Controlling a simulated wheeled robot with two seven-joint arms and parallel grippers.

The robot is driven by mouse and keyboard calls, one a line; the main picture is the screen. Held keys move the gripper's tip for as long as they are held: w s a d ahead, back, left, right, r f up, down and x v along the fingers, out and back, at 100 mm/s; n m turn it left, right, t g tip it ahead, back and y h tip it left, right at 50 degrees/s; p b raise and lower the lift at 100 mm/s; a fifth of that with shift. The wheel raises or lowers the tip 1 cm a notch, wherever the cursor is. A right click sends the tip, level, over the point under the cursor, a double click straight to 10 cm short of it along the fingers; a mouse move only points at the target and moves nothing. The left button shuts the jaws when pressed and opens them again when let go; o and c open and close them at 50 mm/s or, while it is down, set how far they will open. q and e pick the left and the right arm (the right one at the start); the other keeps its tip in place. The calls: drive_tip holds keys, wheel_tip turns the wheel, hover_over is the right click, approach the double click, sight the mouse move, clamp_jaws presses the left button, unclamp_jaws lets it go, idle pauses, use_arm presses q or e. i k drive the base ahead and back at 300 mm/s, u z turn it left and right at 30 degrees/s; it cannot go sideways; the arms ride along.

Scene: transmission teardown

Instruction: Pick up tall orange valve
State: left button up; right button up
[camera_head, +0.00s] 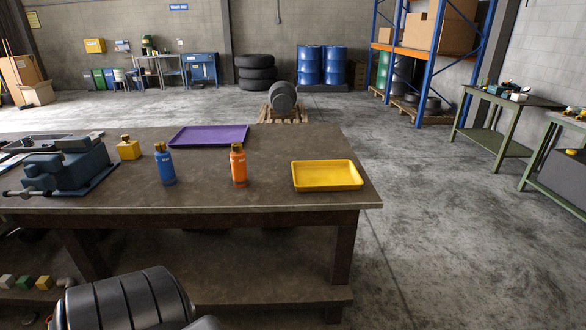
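A tall orange bottle-shaped valve (239,167) with a dark and brass-coloured cap stands upright on the brown workbench (270,190), near its front edge. A similar blue valve (165,166) stands upright to its left, with bare bench top between them. Neither of my grippers can be made out in the head view. Nothing touches the orange valve.
A yellow tray (327,188) lies empty to the right of the orange valve. An empty purple tray (208,136) lies behind it. A blue-grey vise-like fixture (66,165) stands at the bench's left.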

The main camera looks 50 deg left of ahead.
sight(238, 160)
drive_tip(key=z, duration=0.05)
drive_tip(key=i, duration=2.9)
drive_tip(key=u, duration=2.95)
